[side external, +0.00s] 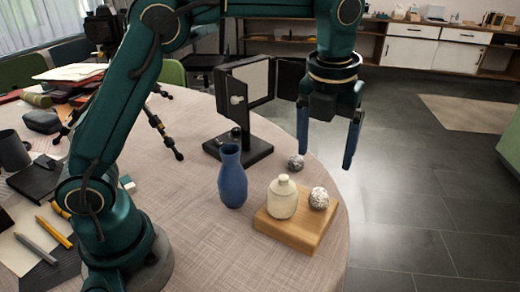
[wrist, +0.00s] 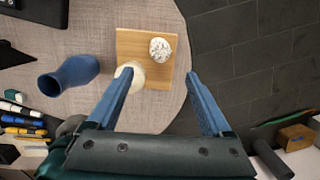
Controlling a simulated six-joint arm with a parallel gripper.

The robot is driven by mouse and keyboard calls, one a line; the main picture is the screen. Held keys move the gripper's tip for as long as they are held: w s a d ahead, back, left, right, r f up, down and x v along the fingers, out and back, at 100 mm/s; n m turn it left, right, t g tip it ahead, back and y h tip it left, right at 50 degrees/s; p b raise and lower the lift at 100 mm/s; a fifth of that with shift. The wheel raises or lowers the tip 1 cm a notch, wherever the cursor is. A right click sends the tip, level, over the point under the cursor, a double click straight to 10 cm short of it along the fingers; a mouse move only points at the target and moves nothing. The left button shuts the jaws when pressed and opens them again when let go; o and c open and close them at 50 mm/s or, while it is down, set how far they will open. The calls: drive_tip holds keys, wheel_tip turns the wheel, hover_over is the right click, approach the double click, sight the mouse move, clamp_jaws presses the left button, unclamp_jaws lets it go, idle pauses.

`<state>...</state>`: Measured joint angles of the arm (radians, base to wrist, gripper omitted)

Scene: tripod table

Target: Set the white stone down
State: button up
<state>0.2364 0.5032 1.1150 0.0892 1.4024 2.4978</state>
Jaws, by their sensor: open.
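The white stone (side external: 319,198), speckled with dark flecks, rests on a wooden board (side external: 305,237) at the table's right edge. It sits just right of a cream lidded jar (side external: 283,199). My gripper (side external: 326,155) is open and empty, raised above table height and behind the board in the side view. In the wrist view, the white stone (wrist: 160,49) lies beyond the gap between my open fingertips (wrist: 160,75), apart from both. The left finger partly covers the jar (wrist: 131,72).
A blue vase (side external: 232,177) stands left of the board. A small grey stone (side external: 296,162) lies behind the board, near a black stand with a panel (side external: 245,85). Pens and dark items crowd the left. The round table (side external: 185,215) ends just right of the board.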

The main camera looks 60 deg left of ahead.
drive_tip(key=s+a+r+n+t, duration=0.2)
drive_tip(key=s+a+r+n, duration=0.2)
drive_tip(key=s+n, duration=0.85)
drive_tip(key=s+a+f+n+t, duration=0.2)
drive_tip(key=s+f+n, duration=0.2)
drive_tip(key=n, duration=1.5)
drive_tip(key=shift+s+a+f+h, duration=0.2)
drive_tip(key=shift+s+h, duration=0.1)
drive_tip(key=shift+s, duration=0.3)
